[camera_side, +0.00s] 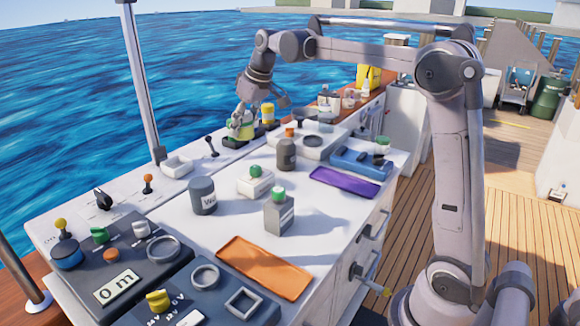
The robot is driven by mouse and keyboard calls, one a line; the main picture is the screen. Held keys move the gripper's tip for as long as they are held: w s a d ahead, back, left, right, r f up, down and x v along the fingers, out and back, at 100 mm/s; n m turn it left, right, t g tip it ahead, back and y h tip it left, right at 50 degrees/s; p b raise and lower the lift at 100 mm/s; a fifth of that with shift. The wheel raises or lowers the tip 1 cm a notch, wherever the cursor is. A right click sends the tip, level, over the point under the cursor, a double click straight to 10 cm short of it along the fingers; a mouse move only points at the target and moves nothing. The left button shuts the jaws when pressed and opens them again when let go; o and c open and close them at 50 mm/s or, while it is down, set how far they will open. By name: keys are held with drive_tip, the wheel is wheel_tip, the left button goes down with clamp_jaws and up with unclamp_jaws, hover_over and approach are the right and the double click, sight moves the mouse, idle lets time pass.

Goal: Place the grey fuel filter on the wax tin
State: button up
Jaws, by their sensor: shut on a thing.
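A dark grey round tin (202,197) with lettering that starts "Wa" stands upright on the white worktop, left of centre; I take it for the wax tin. Its top is bare. My gripper (240,126) is at the far left edge of the worktop, behind and to the right of the tin and well apart from it. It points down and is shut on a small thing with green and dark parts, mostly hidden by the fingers. A dark grey cylinder (286,155) stands upright right of the tin. I cannot tell whether it or the held thing is the fuel filter.
A grey bottle with a green cap (279,216), a white box with a green knob (255,184), an orange tray (263,267), a purple tray (345,184) and a blue tray (345,162) crowd the worktop. Dark panels with knobs (120,270) fill the near left.

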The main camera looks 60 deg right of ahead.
hover_over(196, 181)
drive_tip(key=s, duration=0.2)
wheel_tip(196, 181, down, 7)
drive_tip(key=shift+w+d+r, duration=0.1)
drive_tip(key=shift+w+d, duration=0.05)
drive_tip(key=shift+f, duration=2)
drive_tip(key=shift+f, duration=0.1)
drive_tip(key=o, duration=1.3)
drive_tip(key=v, duration=1.2)
drive_tip(key=s+a+f+t, duration=0.1)
drive_tip(key=s+f, duration=0.1)
drive_tip(key=s, duration=1.4)
drive_tip(key=shift+m+t, duration=0.4)
drive_tip(key=shift+t, duration=0.5)
drive_tip(key=s+f, duration=0.3)
drive_tip(key=s, duration=0.1)
drive_tip(key=s+f, duration=0.3)
drive_tip(key=s, duration=0.1)
drive_tip(key=s+f, duration=0.3)
drive_tip(key=s, duration=0.1)
drive_tip(key=shift+a, duration=0.2)
